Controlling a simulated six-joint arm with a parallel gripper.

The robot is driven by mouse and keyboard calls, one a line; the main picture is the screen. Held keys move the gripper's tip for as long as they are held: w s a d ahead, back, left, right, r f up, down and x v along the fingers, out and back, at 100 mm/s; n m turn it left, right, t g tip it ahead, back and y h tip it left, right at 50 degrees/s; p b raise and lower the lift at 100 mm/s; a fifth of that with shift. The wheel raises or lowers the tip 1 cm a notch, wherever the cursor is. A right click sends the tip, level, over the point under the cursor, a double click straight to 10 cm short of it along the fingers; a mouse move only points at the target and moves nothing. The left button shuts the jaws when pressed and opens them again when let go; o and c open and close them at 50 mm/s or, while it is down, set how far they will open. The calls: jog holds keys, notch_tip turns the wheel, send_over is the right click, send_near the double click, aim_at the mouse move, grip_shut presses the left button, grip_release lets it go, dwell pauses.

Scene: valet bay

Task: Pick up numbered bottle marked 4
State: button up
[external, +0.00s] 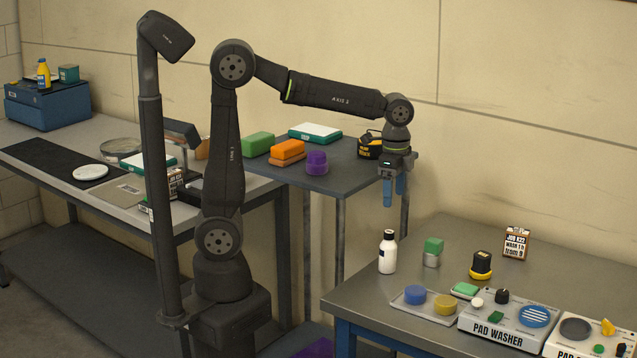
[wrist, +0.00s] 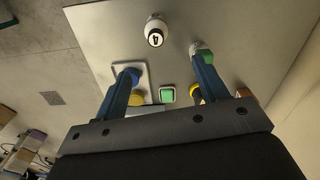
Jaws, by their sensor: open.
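My gripper (external: 394,188) has blue fingers and points down, above and apart from the bottle. In the wrist view my gripper (wrist: 165,76) has its two fingers spread wide with nothing between them.
Near the bottle stand a green-topped grey jar (external: 432,252), a black-and-yellow item (external: 481,266) and a small tray (external: 424,309) with blue and yellow pads. The pad washer (external: 508,323) is at the front. A side table (external: 345,178) with colored blocks stands behind my arm.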

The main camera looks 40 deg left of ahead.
aim_at(391, 231)
notch_tip(391, 231, down, 11)
jog(key=shift+s+a+f, duration=0.1)
jog(key=shift+s+f, duration=0.05)
jog(key=shift+f, duration=1.25)
jog(key=shift+s+a+f, duration=0.1)
jog(key=shift+s+f, duration=0.05)
jog(key=shift+f, duration=1.2)
jog(key=c, duration=1.2)
jog(key=shift+o, duration=0.2)
jog(key=shift+r, duration=0.1)
